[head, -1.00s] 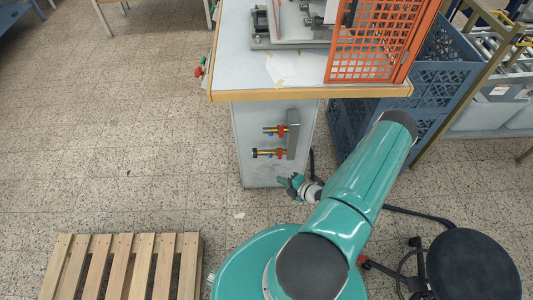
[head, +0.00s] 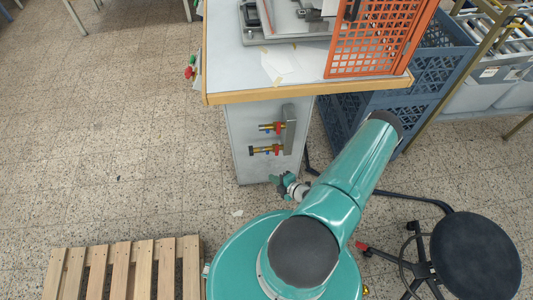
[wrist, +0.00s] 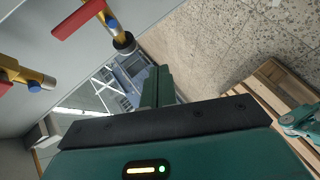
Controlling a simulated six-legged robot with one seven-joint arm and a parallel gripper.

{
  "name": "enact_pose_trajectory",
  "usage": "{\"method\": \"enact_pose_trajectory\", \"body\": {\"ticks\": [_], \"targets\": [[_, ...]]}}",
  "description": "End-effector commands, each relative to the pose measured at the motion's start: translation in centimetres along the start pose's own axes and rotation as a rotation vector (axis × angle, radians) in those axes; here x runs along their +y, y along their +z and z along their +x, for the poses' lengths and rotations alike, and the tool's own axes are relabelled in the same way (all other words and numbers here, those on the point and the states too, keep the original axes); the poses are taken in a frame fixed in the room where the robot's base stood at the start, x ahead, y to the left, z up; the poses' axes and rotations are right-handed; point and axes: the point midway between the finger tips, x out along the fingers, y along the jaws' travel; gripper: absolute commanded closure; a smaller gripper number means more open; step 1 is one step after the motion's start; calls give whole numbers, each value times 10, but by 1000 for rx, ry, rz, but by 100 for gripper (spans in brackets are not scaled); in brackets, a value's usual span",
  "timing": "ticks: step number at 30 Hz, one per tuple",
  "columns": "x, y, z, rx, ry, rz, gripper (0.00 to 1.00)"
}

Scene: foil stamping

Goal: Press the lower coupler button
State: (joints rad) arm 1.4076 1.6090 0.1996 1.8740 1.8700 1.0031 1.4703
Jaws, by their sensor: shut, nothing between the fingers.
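Two brass couplers with red levers stick out from a grey bracket on the bench's side panel. The upper coupler (head: 272,127) sits above the lower coupler (head: 266,150) in the head view. My gripper (head: 276,180) is below the lower coupler, apart from it. In the wrist view my gripper (wrist: 156,85) is shut and empty, its fingers pointing away from the camera. One coupler (wrist: 94,14) with a blue button (wrist: 112,23) and dark end shows above the fingers. Another blue button (wrist: 34,86) shows at far left. I cannot tell which coupler is the lower one there.
The bench (head: 235,60) carries an orange guard (head: 375,45), and its top overhangs the couplers. Blue crates (head: 430,70) stand to its right. A black stool (head: 473,262) is at lower right, a wooden pallet (head: 120,268) at lower left. The floor left of the bench is clear.

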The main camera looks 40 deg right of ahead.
Motion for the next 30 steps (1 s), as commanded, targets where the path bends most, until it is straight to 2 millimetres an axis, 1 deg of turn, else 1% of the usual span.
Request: {"method": "enact_pose_trajectory", "body": {"ticks": [5,15,21,25,30], "targets": [[7,6,10,0,1,-3,100],[31,28,44,1,1,-4,100],[42,39,59,1,1,-3,100],[46,42,64,0,0,-2,100],[46,43,66,0,0,-1,100]]}}
